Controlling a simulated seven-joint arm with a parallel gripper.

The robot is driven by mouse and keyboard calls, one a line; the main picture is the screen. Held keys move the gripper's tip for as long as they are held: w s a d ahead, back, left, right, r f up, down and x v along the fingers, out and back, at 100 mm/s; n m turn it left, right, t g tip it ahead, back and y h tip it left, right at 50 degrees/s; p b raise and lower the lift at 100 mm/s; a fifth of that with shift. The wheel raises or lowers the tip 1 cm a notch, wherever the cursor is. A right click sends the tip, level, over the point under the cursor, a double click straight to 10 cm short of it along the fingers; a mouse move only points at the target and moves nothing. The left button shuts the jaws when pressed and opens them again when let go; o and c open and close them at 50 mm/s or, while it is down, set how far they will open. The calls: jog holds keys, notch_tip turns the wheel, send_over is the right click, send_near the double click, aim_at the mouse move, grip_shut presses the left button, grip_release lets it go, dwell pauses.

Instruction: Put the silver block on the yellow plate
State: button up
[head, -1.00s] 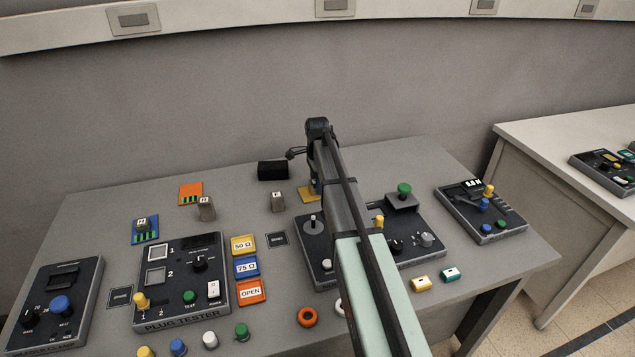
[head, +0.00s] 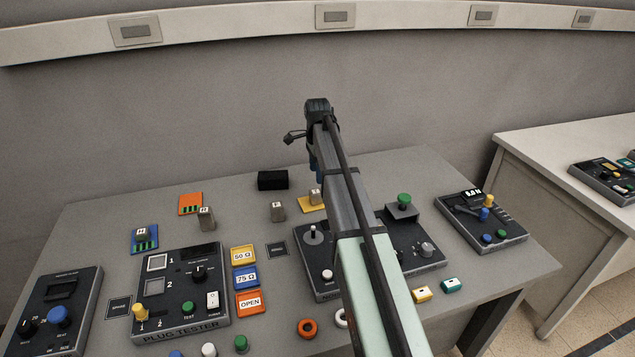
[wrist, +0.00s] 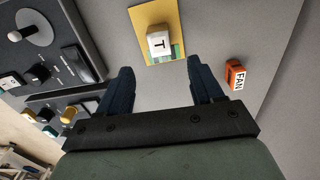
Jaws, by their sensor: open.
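In the head view the block (head: 315,196) and the yellow plate (head: 304,203) show just left of my arm. My gripper (wrist: 160,75) is open and empty, its two dark fingers apart from the block, which appears beyond the fingertips. Similar grey lettered blocks stand on the bare table (head: 277,212), beside the orange plate (head: 206,218) and on the blue plate (head: 142,233).
A black box (head: 272,180) stands behind the blocks. A joystick panel (head: 318,270) lies under my arm, and the plug tester (head: 182,290) is to the left.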

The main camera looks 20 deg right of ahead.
jog(key=shift+r, duration=1.6)
